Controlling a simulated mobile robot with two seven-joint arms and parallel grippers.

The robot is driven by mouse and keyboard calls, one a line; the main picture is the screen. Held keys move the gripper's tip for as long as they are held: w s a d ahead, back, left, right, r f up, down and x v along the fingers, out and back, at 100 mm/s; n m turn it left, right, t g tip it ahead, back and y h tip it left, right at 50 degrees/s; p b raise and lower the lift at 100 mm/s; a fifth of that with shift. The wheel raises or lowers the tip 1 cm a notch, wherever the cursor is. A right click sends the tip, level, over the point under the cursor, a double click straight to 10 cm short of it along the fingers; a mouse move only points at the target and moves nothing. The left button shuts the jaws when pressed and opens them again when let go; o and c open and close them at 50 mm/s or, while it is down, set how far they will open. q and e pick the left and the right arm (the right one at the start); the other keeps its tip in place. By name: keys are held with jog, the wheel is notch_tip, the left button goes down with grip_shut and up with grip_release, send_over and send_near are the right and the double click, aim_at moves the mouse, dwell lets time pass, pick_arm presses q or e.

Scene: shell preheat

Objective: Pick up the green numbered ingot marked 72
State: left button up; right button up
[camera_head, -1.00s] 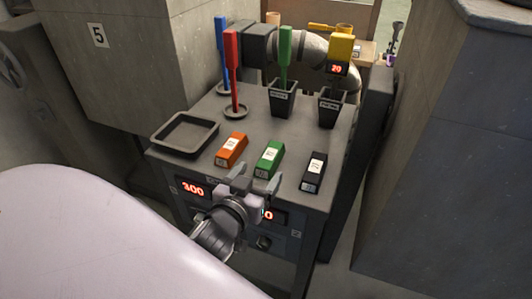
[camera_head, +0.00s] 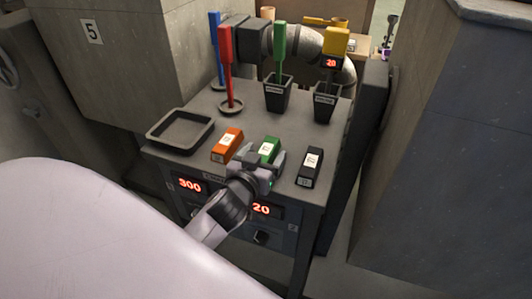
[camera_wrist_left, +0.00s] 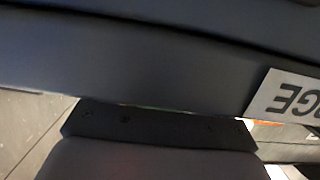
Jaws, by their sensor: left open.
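The green ingot (camera_head: 268,148) with a white label lies on the grey table, between the orange and black ingots; its number is too small to read. My left gripper (camera_head: 264,160) is open at the ingot's near end, its fingers on either side of that end. The gripper hides the ingot's near part, and I cannot tell whether it touches. In the left wrist view a dark panel fills most of the picture, and the ingot cannot be made out clearly. My right gripper is not in view.
The orange ingot (camera_head: 227,145) is close on the left, the black ingot (camera_head: 310,167) on the right. An empty tray (camera_head: 152,136) stands at the left. Behind are a red tool (camera_head: 226,55) on a round stand and two dark cups (camera_head: 277,97) (camera_head: 325,107) holding green and yellow tools.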

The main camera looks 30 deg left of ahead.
pick_arm(q)
jog(key=c, duration=1.4)
jog(key=shift+r, duration=0.1)
